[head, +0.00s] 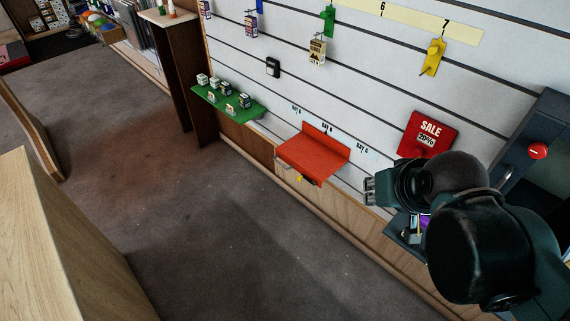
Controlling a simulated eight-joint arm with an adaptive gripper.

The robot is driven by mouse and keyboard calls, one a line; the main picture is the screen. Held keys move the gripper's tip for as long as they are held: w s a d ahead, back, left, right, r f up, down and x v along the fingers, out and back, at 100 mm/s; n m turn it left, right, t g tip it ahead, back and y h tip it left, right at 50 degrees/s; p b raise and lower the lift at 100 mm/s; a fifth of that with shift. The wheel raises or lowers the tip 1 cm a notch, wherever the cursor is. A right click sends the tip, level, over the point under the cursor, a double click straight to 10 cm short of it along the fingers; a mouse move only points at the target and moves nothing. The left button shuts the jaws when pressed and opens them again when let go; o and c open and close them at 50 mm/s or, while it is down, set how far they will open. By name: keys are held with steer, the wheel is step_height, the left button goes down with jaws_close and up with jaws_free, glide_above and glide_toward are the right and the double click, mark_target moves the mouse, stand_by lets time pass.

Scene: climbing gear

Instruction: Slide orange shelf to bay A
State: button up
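The orange shelf (309,155) hangs on the slatted wall in the head view. Its upright back panel sits under the BAY B label (327,128). The BAY A label (296,110) is up and left of the shelf, and the BAY C label (362,147) is to its right. A small yellow item and metal parts show at the shelf's front lower edge. My gripper (369,190) is right of the shelf and apart from it, pointing left. Its fingertips look apart, with nothing between them.
A green shelf (222,101) with several small boxes stands left of BAY A. A red SALE sign (428,135) is on the wall behind my gripper. A dark tray (405,240) lies partly hidden under my arm. The floor in front of the orange shelf is clear.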

steer(key=w+a+r+n+g, duration=0.1)
steer(key=w+a, duration=0.1)
steer(key=w, duration=0.6)
steer(key=w+a+r+n+g, duration=0.1)
steer(key=w+a+r+n, duration=0.1)
steer(key=w, duration=0.6)
steer(key=w+a+f+n+g+p, duration=0.1)
steer(key=w+a+f, duration=0.2)
steer(key=w, duration=0.5)
steer(key=w+a+f+n, duration=0.1)
steer(key=w+a+f, duration=0.25)
steer(key=w, duration=0.35)
steer(key=w+a+f+n+g, duration=0.1)
steer(key=w+a+f, duration=0.4)
steer(key=f, duration=0.5)
steer(key=w+a+f+n+h+p, duration=0.1)
steer(key=w+a+f, duration=0.4)
steer(key=w+f, duration=0.2)
steer(key=w+a+f+n+g, duration=0.1)
steer(key=w+a+f, duration=0.4)
steer(key=f, duration=0.7)
steer(key=shift+w+a+f+n+g+p, duration=0.3)
steer(key=shift+w+f+n, duration=0.05)
steer(key=shift+w+n, duration=0.15)
steer(key=shift+f, duration=0.1)
